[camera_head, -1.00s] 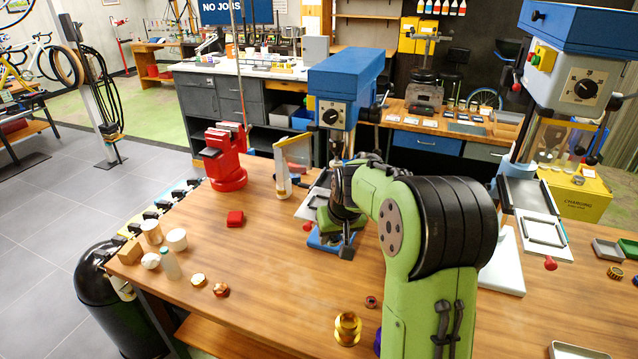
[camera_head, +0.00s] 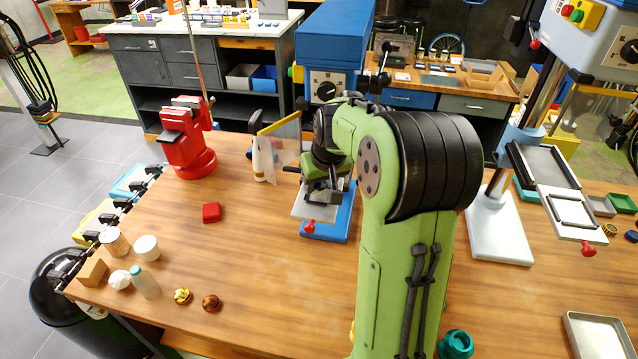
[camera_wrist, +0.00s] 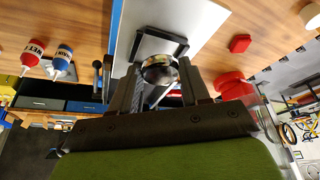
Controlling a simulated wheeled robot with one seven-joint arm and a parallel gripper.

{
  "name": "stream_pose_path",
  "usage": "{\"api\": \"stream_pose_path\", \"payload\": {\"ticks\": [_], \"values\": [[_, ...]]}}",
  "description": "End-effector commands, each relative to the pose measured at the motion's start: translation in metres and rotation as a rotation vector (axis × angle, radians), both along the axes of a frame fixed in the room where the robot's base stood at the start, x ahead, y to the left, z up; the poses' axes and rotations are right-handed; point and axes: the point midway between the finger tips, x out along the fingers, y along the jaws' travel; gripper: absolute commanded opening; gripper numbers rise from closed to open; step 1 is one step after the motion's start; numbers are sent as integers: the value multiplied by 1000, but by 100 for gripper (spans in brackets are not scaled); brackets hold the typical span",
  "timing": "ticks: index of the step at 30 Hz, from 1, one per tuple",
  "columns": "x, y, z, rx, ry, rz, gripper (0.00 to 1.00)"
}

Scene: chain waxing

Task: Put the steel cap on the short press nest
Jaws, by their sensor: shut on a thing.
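My gripper (camera_wrist: 161,78) is shut on a round, shiny steel cap (camera_wrist: 160,68), which shows between the fingers in the wrist view. In the head view, my gripper (camera_head: 322,184) is at the blue short press (camera_head: 334,50), low over its table, and my arm partly covers it. The short press nest, a dark square frame (camera_wrist: 146,33), lies on the pale press plate (camera_wrist: 193,20). In the wrist view the cap overlaps the near side of this frame. I cannot tell whether the cap touches the nest.
A clear guard panel (camera_head: 280,138) stands left of the press, with a red vise (camera_head: 186,140) beyond. A red block (camera_head: 211,212) lies on the wooden bench. A taller press with a white base (camera_head: 500,228) stands right.

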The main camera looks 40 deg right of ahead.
Motion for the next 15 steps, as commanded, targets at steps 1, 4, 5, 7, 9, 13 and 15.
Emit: {"api": "stream_pose_path", "payload": {"ticks": [1,4,5,7,9,13,15], "values": [[0,0,-4,-1,0,-1,7],[0,0,-4,-1,-2,0,7],[0,0,-4,-1,-2,0,7],[0,0,-4,-1,-2,0,7],[0,0,-6,-1,-2,0,7],[0,0,-10,-2,-2,1,7],[0,0,-13,-1,-2,1,7]]}}
